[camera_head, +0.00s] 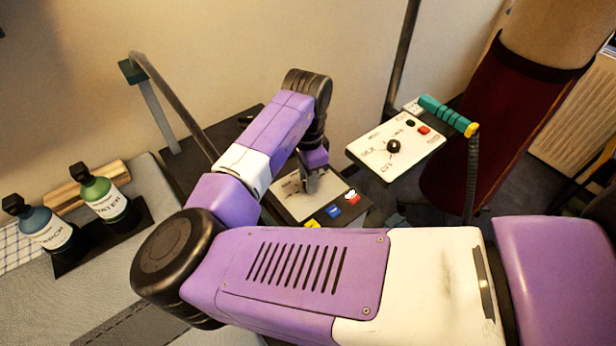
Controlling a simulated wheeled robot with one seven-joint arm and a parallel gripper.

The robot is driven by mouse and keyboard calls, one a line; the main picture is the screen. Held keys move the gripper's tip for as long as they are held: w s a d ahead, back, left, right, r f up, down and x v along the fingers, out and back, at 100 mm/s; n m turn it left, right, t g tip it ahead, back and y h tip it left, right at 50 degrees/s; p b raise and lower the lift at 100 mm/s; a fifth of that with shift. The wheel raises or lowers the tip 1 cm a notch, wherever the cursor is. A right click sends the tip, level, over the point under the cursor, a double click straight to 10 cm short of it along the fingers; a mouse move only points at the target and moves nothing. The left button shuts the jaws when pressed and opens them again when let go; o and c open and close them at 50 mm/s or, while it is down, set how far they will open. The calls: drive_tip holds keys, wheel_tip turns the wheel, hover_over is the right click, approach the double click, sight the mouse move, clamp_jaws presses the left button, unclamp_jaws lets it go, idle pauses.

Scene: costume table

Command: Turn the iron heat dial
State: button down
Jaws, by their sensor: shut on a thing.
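My gripper (309,184) points down at a white control plate (298,206) on a dark panel in the middle of the view. It is shut on a small dial there, which the fingers and wrist mostly hide. I cannot read the dial's setting. A second white control plate (371,158) stands to the right, with a black dial (393,147) in plain view and lettering around it. My gripper is apart from this second dial. Which plate belongs to the iron is not clear from the lettering.
A teal handle (443,113) stands behind the right plate. Two labelled bottles (104,198) stand at the left.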

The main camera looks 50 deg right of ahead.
drive_tip(key=m, duration=0.4)
drive_tip(key=shift+m+b, duration=0.3)
drive_tip(key=m+b, duration=0.1)
drive_tip(key=m, duration=0.3)
drive_tip(key=shift+d+m, duration=0.1)
drive_tip(key=shift+m, duration=0.2)
drive_tip(key=m+b, duration=0.1)
drive_tip(key=m, duration=0.3)
drive_tip(key=shift+m+b, duration=0.8)
drive_tip(key=shift+m, duration=1.3)
drive_tip(key=c, duration=1.1)
unclamp_jaws()
